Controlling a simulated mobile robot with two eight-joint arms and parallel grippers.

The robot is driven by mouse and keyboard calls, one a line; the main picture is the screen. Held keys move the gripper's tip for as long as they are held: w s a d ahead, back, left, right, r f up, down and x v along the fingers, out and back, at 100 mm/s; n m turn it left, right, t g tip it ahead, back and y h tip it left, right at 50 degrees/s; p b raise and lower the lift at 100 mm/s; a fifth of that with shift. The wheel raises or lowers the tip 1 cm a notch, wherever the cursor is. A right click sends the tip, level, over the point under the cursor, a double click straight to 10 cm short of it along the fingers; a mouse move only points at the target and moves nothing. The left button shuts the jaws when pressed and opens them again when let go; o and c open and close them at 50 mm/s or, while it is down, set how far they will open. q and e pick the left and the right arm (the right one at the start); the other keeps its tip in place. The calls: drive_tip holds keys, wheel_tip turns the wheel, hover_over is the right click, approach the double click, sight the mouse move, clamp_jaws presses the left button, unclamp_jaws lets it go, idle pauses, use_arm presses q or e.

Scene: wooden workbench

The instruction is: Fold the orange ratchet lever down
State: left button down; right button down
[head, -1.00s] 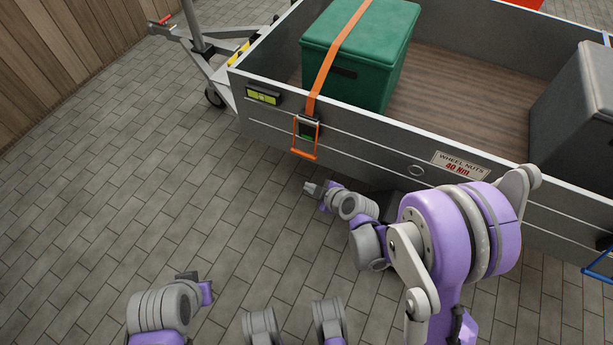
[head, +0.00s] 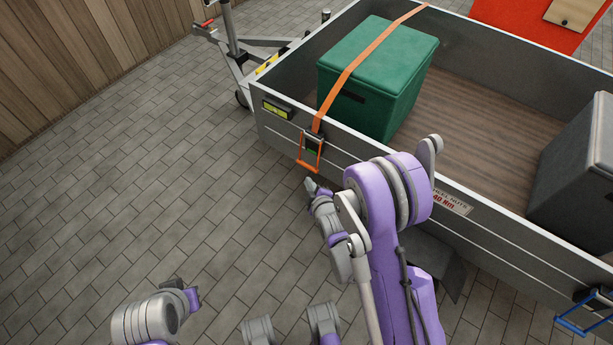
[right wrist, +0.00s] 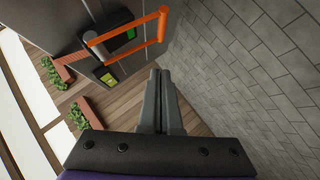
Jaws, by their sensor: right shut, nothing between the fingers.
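The orange ratchet lever (head: 308,167) is a U-shaped frame on the dark ratchet body (head: 314,145) at the trailer's outer side, below the orange strap (head: 352,72). In the right wrist view the lever (right wrist: 161,24) sticks out from the side wall, its crossbar apart from my fingers. My right gripper (head: 311,185) is shut and empty, just below the lever in the head view; its fingers also show in the right wrist view (right wrist: 158,75). My left gripper (head: 184,286) is low at the left, far from the trailer; its fingers are unclear.
The grey trailer (head: 500,222) holds a green box (head: 375,65) under the strap and a dark grey box (head: 578,160). A blue lever (head: 572,325) is on the same side, lower right. Paving left of the trailer is clear.

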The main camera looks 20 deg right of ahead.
sight(308, 165)
drive_tip(key=x, duration=0.3)
drive_tip(key=d+x, duration=0.1)
drive_tip(key=x, duration=0.3)
drive_tip(key=f+x, duration=0.1)
drive_tip(key=x, duration=0.3)
drive_tip(key=shift+s+d, duration=0.15)
drive_tip(key=shift+d, duration=0.2)
drive_tip(key=shift+w+d+f, duration=0.3)
drive_tip(key=shift+d+f, duration=0.05)
drive_tip(key=shift+f, duration=0.1)
drive_tip(key=shift+w+d+f+t+b, duration=0.35)
drive_tip(key=shift+d+f+b, duration=0.25)
drive_tip(key=shift+b, duration=0.3)
drive_tip(key=shift+w+r, duration=0.1)
drive_tip(key=shift+r, duration=0.05)
drive_tip(key=shift+r, duration=0.1)
